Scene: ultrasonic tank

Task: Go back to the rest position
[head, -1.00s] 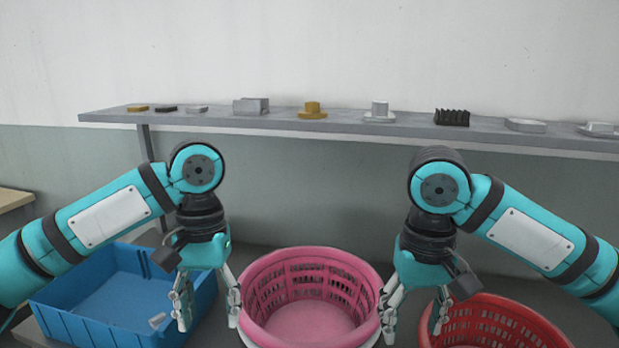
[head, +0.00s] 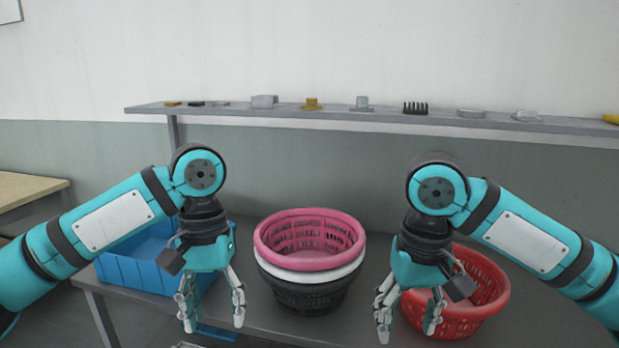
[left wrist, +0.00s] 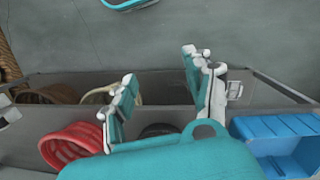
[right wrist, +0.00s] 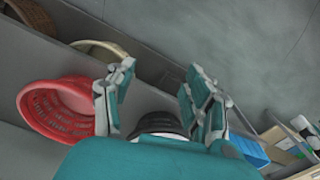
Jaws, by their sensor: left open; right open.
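My left gripper (head: 211,306) hangs fingers-down in front of the table, between the blue bin and the stacked baskets in the head view. It is open with nothing between its fingers; its fingers also show in the left wrist view (left wrist: 160,90). My right gripper (head: 410,318) hangs fingers-down in front of the red basket, partly covering it. It is open and empty; its fingers show in the right wrist view (right wrist: 158,95). Neither gripper touches anything that I can see.
On the table (head: 262,322) stand a blue bin (head: 140,273), stacked pink, white and black baskets (head: 310,262), and a red basket (head: 484,283). A shelf (head: 370,117) behind holds several small parts. A wooden table (head: 28,187) stands at left. Floor in front looks clear.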

